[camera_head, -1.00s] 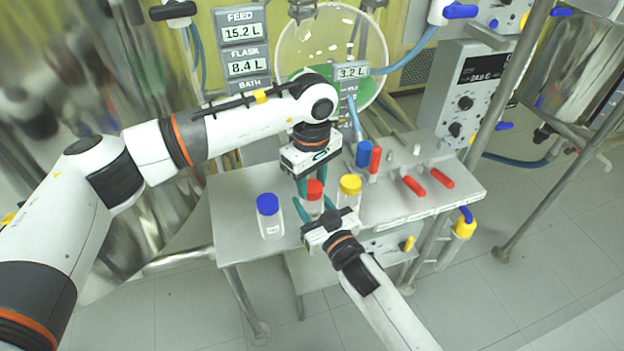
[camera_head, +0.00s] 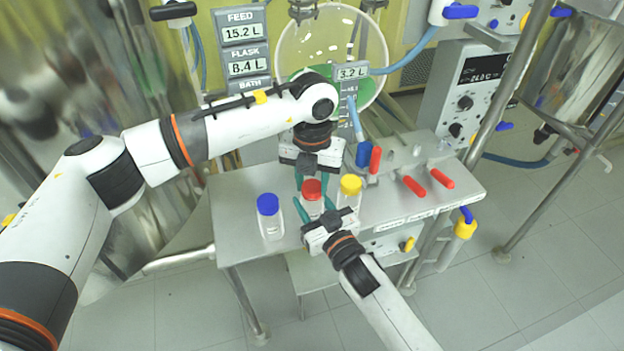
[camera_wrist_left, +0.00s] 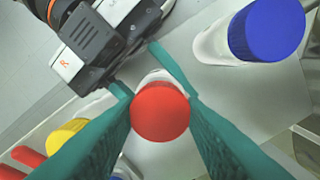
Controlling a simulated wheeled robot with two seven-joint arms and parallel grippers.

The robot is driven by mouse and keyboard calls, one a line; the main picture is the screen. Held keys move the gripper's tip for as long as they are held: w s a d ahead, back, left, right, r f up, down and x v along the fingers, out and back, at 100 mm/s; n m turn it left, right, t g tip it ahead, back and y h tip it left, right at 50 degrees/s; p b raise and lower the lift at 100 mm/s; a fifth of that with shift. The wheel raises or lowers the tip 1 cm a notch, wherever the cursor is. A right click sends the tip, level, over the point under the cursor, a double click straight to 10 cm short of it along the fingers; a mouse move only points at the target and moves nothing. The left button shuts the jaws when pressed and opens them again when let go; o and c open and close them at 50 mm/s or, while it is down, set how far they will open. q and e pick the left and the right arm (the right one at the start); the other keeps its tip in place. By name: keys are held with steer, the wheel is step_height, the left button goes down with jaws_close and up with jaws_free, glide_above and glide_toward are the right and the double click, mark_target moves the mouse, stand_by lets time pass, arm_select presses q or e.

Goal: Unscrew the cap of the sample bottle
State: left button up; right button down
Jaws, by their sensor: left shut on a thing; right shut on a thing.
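The sample bottle (camera_head: 313,207) with a red cap (camera_head: 312,187) stands on the steel bench between a blue-capped and a yellow-capped bottle. My left gripper (camera_head: 311,182) comes down from above, its green fingers shut on the red cap. In the left wrist view the red cap (camera_wrist_left: 160,110) sits between these fingers, and the bottle's clear body is mostly hidden beneath it. My right gripper (camera_head: 316,204) reaches in from the front and is shut on the bottle body below the cap. Its housing shows at the upper left of the wrist view (camera_wrist_left: 110,40). I see no gap between cap and bottle.
A blue-capped bottle (camera_head: 269,217) stands to the left and a yellow-capped bottle (camera_head: 350,190) close on the right. Red handles (camera_head: 414,186) and a blue knob (camera_head: 364,154) lie farther right. The steel bench (camera_head: 233,236) is bare at its left front.

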mark_target(313, 186)
arm_select(q)
steer(key=n, duration=0.9)
steer(key=shift+r, duration=0.2)
steer(key=shift+r, duration=0.95)
steer(key=shift+r, duration=2)
arm_select(e)
steer(key=c, duration=0.7)
jaws_free()
